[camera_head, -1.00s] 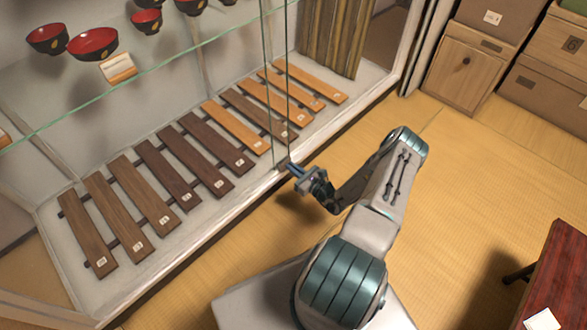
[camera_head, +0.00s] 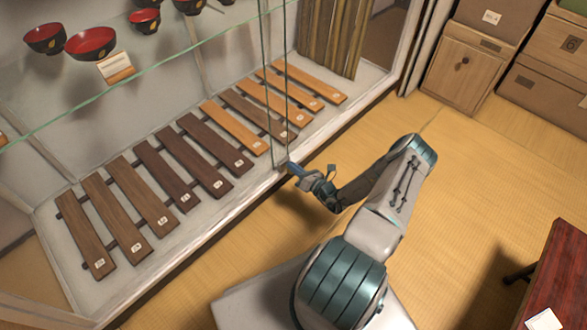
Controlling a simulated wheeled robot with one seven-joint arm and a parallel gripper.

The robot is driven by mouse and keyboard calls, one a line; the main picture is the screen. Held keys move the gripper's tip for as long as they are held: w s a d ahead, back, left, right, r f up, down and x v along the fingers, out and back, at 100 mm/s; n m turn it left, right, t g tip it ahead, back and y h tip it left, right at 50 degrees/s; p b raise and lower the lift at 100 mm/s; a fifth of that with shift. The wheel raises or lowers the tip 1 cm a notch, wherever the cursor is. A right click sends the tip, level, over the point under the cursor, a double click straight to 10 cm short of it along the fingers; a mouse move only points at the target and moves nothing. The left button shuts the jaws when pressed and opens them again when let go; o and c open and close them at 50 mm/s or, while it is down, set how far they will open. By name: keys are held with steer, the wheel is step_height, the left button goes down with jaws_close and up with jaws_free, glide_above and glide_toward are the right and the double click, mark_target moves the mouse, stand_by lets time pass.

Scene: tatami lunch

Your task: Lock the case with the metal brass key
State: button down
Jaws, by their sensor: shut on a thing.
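The case is a large glass-fronted display case with a pale base ledge (camera_head: 200,229). Two upright glass edges stand close together and come down to a small dark lock fitting (camera_head: 281,163) at the front ledge. My gripper (camera_head: 292,168) is at this fitting, reaching in from the right, with its fingertips against or very close to it. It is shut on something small. The brass key itself cannot be made out; the fingers and the fitting hide it. Whether it sits in the lock cannot be told.
Inside the case are slatted wooden bars (camera_head: 150,195) and, on a glass shelf, red-and-black bowls (camera_head: 90,44). Wooden cabinets (camera_head: 463,65) stand at the back right. A red table (camera_head: 560,275) is at the lower right. The tatami floor (camera_head: 470,190) between is clear.

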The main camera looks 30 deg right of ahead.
steer(key=m, duration=0.3)
steer(key=f+m+b, duration=0.1)
steer(key=m, duration=0.3)
steer(key=m+b, duration=0.1)
steer(key=m, duration=0.3)
steer(key=shift+d+f, duration=0.2)
steer(key=shift+f, duration=0.05)
steer(key=shift+m, duration=0.4)
steer(key=c, duration=1.6)
jaws_free()
steer(key=shift+d+r, duration=0.1)
steer(key=p+v, duration=0.4)
steer(key=v, duration=0.9)
steer(key=shift+s, duration=0.35)
